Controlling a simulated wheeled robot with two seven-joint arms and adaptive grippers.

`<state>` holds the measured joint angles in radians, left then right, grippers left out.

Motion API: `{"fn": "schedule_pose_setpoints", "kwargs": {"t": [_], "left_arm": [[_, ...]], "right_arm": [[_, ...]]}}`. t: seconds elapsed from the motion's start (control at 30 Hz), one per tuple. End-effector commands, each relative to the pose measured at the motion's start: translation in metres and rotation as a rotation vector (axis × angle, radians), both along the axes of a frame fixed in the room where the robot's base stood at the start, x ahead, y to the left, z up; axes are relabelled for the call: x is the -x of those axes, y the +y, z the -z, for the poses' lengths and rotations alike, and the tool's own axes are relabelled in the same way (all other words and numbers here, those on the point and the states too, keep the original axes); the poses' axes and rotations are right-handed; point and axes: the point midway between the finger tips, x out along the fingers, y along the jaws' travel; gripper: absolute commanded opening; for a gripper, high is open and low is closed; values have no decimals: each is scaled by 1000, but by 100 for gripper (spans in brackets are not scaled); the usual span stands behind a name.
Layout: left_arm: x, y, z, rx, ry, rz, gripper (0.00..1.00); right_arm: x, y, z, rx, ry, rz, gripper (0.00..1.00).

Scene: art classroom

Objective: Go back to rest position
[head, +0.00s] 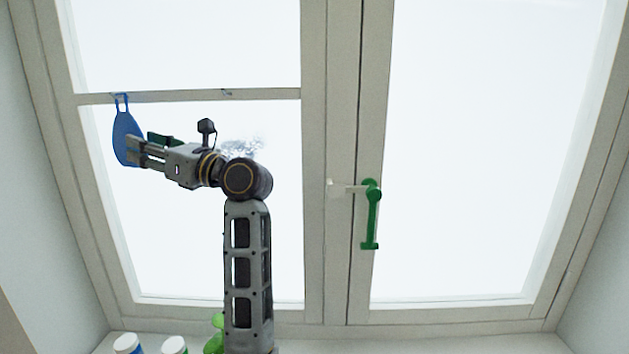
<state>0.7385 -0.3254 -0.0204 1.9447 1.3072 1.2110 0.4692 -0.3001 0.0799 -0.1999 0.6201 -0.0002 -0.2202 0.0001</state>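My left gripper (143,145) is in the upper left of the head view, at the end of my arm, which rises from the bottom. Its fingers point left and appear apart. The near fingertip overlaps the right edge of a blue, paddle-shaped thing (124,132). That blue thing hangs by its loop at the window's crossbar (190,96). Whether the fingertip touches it cannot be told. My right gripper is out of view.
A green window handle (371,214) sticks out from the middle frame, right of my arm. On the sill are two white-lidded jars (127,343) (174,345) and a bright green object (214,338), partly behind my arm. The right pane's front is clear.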

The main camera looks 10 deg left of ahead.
Motion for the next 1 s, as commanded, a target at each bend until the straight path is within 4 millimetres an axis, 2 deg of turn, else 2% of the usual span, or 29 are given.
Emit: {"fn": "schedule_pose_setpoints", "kwargs": {"t": [0.5,0.7,1.0], "left_arm": [[-7,55,-14,2,-5,-5,30],[-8,65,-16,3,-6,-4,30],[-8,66,-16,3,-6,-5,30]], "right_arm": [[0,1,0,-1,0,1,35],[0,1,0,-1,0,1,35],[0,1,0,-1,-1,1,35]]}}
